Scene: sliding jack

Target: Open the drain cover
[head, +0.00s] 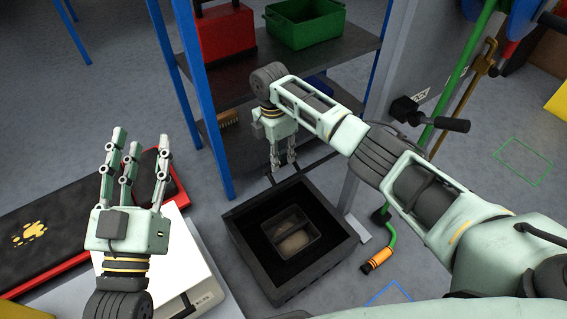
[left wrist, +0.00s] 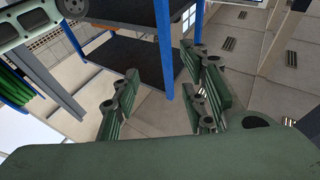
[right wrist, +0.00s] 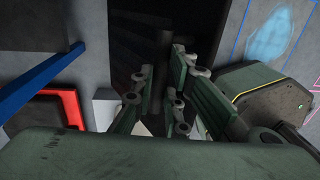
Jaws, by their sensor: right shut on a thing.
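A dark square drain frame (head: 340,257) sits on the floor at the centre front of the head view. Its inside is black, with a smaller rectangular recess (head: 292,232) that holds something brownish. I cannot clearly tell a separate cover from the frame. My right gripper (head: 283,165) points down at the frame's far edge, shut on a thin dark part that its fingers mostly hide. The right wrist view shows its fingers (right wrist: 175,100) close together over a dark area. My left gripper (head: 134,165) is raised at the left with its fingers spread, open and empty.
A blue-posted shelf (head: 320,75) behind the drain holds a red box (head: 225,32) and a green crate (head: 305,22). An orange-handled green tool (head: 378,260) lies right of the drain.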

